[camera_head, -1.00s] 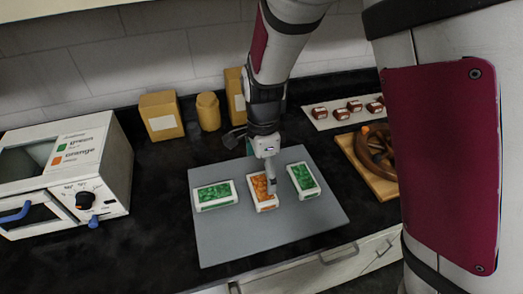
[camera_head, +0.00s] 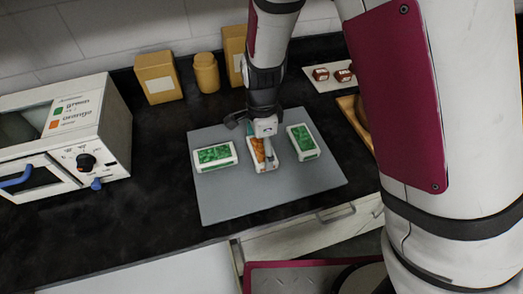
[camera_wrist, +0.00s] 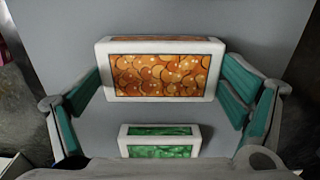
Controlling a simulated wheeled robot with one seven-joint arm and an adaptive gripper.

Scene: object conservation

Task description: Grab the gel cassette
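A white-framed gel cassette with an orange face (camera_head: 258,152) lies in the middle of a grey mat (camera_head: 230,205). Green cassettes lie to its left (camera_head: 214,155) and right (camera_head: 303,142). My gripper (camera_head: 266,148) is over the orange cassette and hides part of it. In the wrist view the gripper (camera_wrist: 161,78) is open, with its teal-padded fingers spread on either side of the orange cassette (camera_wrist: 160,76).
A white device (camera_head: 70,135) with a dial and a green/orange label stands left. Tan boxes (camera_head: 158,77) and a tan jar (camera_head: 206,73) stand behind the mat. Small red-brown items (camera_head: 320,74) sit on a white board at back right. Dark counter between device and mat is clear.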

